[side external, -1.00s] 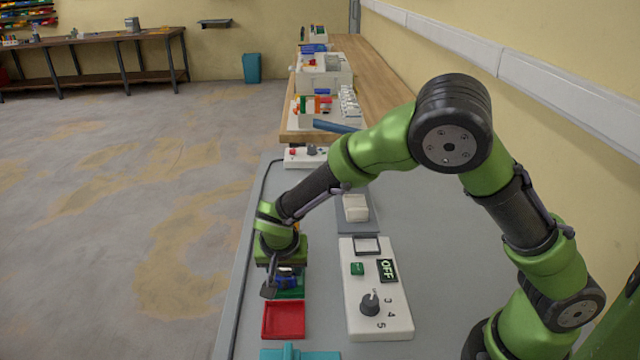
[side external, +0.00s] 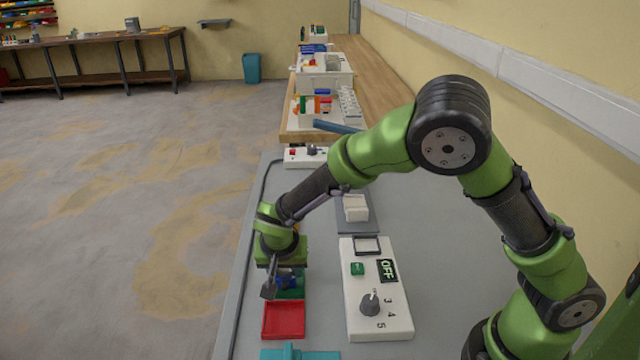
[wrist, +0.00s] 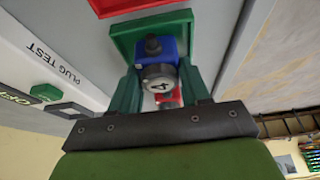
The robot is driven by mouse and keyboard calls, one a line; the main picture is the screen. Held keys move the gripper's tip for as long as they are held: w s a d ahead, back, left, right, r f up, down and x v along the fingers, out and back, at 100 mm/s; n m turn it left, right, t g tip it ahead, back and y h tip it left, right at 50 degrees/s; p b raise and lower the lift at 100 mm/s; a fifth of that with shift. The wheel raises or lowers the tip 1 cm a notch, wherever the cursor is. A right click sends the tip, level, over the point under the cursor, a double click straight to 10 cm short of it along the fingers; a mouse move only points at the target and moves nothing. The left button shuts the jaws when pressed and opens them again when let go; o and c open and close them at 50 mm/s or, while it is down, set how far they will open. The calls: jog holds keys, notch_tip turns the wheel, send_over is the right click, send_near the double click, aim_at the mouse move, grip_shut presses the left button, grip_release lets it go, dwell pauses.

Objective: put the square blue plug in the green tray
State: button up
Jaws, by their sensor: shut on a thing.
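The blue plug (side external: 287,281) is between the fingers of my gripper (side external: 284,280), low over the green tray (side external: 292,294). In the wrist view, my gripper (wrist: 158,68) is shut on the blue plug (wrist: 170,47), which has a dark knob on one end and a round white face marked 4. The green tray (wrist: 122,38) lies behind the plug there, its rim showing on both sides. Whether the plug touches the tray floor cannot be told. My gripper hides part of the tray in the side view.
A red tray (side external: 284,320) adjoins the green tray, with a teal object (side external: 298,354) at the front edge. A white panel (side external: 375,290) with a dial and an OFF display stands to the right. A small red part (wrist: 170,98) shows behind the plug.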

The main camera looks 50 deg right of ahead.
jog(key=o, duration=1.6)
jog(key=shift+r, duration=3.5)
